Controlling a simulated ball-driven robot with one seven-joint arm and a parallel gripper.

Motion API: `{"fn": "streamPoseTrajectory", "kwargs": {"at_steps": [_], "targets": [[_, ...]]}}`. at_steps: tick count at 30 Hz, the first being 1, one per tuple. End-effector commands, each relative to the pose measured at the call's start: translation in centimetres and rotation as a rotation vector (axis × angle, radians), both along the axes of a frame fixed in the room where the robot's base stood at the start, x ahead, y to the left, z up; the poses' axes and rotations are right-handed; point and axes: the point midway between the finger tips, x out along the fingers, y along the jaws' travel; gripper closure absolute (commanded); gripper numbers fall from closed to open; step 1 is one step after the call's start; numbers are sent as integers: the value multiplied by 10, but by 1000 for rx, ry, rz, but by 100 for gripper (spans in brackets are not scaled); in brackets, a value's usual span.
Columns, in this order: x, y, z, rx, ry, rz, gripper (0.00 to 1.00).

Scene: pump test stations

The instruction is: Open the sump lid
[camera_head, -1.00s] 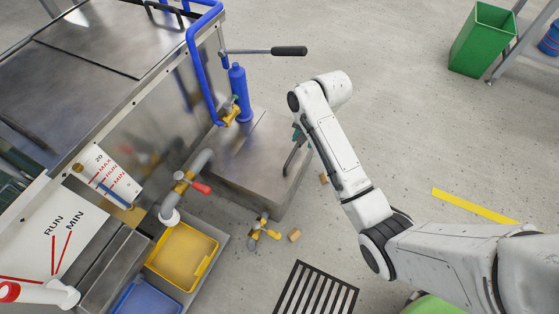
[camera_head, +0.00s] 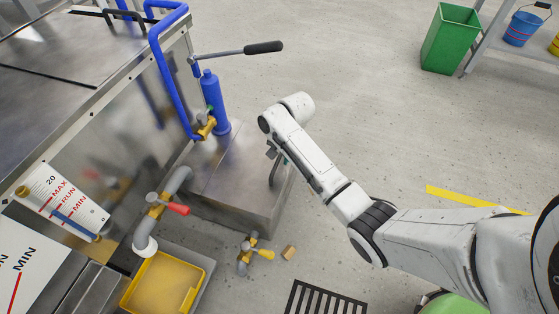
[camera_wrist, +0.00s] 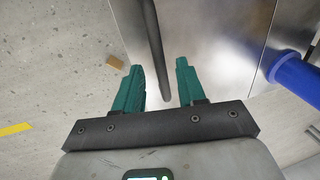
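The sump is a low steel box on the floor, and its lid (camera_head: 242,172) is the flat top panel, lying shut as far as I can see. A dark bar handle (camera_head: 273,170) shows at the lid's right side, partly hidden by my arm. My gripper (camera_wrist: 159,72) has two teal fingers, apart. In the wrist view the dark handle (camera_wrist: 151,38) runs down between them, with gaps on both sides. The lid's steel surface (camera_wrist: 205,40) lies beyond the fingers. In the head view the gripper is mostly hidden behind my wrist.
A blue hand pump (camera_head: 213,100) with a long lever (camera_head: 240,51) stands at the sump's back; it also shows in the wrist view (camera_wrist: 300,75). A red-handled valve pipe (camera_head: 165,207) and yellow tray (camera_head: 165,285) lie left. A small tan block (camera_head: 289,253) and floor grate (camera_head: 325,300) are in front.

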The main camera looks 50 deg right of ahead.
Motion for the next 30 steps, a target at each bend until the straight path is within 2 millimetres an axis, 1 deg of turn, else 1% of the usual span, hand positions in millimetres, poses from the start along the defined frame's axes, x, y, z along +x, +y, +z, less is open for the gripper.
{"fn": "streamPoseTrajectory", "kwargs": {"at_steps": [1,3,13,25,26,30], "targets": [[1,0,-6,-1,0,0,60],[2,0,-9,-1,1,1,60],[2,1,-10,0,0,0,60],[2,1,-10,-1,1,1,98],[2,1,-10,0,1,0,100],[2,1,-10,0,1,0,100]]}}
